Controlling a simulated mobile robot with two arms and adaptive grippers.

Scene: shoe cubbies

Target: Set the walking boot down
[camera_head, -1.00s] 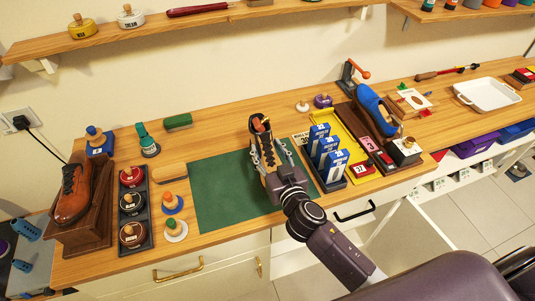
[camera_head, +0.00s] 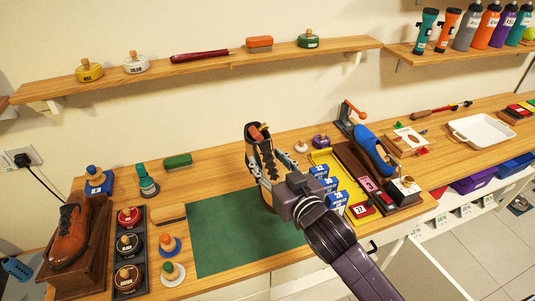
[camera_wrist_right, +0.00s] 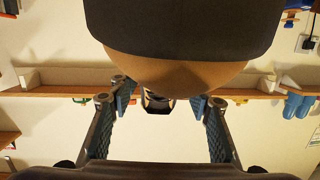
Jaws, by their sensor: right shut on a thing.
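My left gripper is not in view.
The blue boxes (camera_head: 325,185) and yellow tray (camera_head: 325,158) stand close to the right. Polish tins in a dark rack (camera_head: 146,238) and a brown shoe (camera_head: 68,236) on a stand are at left. The mat's left and front parts are clear.

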